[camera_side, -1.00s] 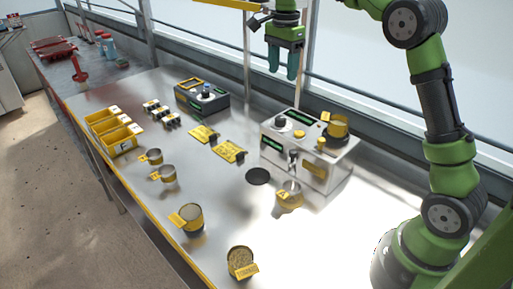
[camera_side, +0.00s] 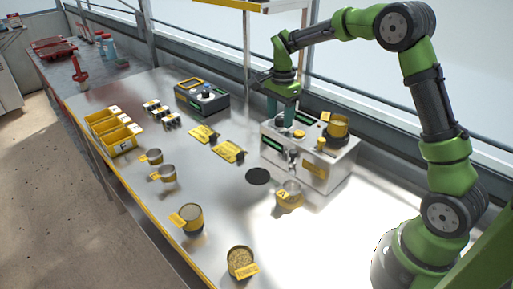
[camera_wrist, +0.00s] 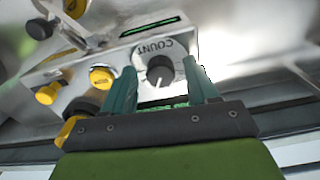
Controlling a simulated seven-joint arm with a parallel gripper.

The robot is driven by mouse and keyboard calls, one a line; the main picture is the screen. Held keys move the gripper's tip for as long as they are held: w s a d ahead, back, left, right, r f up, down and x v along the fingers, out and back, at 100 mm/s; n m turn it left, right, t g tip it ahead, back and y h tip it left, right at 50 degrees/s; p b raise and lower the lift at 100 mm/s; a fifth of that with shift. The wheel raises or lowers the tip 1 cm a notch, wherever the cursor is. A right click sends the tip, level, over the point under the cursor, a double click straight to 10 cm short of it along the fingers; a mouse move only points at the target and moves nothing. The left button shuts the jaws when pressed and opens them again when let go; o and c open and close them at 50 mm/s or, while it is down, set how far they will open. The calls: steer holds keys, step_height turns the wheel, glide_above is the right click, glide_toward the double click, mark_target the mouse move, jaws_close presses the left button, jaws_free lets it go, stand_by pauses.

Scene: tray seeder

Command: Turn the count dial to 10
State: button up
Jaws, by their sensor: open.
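The count dial is a black knob (camera_wrist: 160,71) on a pale plate marked COUNT in the wrist view. A light pointer line shows on the knob; the numbers around it are too small to read. The dial sits on top of the silver seeder machine (camera_side: 318,172). My gripper (camera_wrist: 162,82) is open, with one teal finger on each side of the knob. I cannot tell if either finger touches it. In the side view my gripper (camera_side: 281,119) points down over the dial, and its fingers mostly hide the knob.
Yellow buttons (camera_wrist: 101,77) and a yellow-rimmed hopper (camera_side: 338,127) stand near the dial on the machine. A cup (camera_side: 289,196) stands in front of the machine. A second control box (camera_side: 203,98), yellow bins (camera_side: 115,136) and several tins occupy the bench.

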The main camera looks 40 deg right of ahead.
steer(key=c, duration=1)
steer(key=shift+c, duration=0.2)
steer(key=shift+n, duration=0.3)
steer(key=n, duration=0.3)
steer(key=shift+n, duration=0.4)
steer(key=n, duration=0.4)
steer(key=shift+s, duration=0.1)
steer(key=n, duration=0.9)
steer(key=shift+d+r+n, duration=0.1)
steer(key=shift+n, duration=0.2)
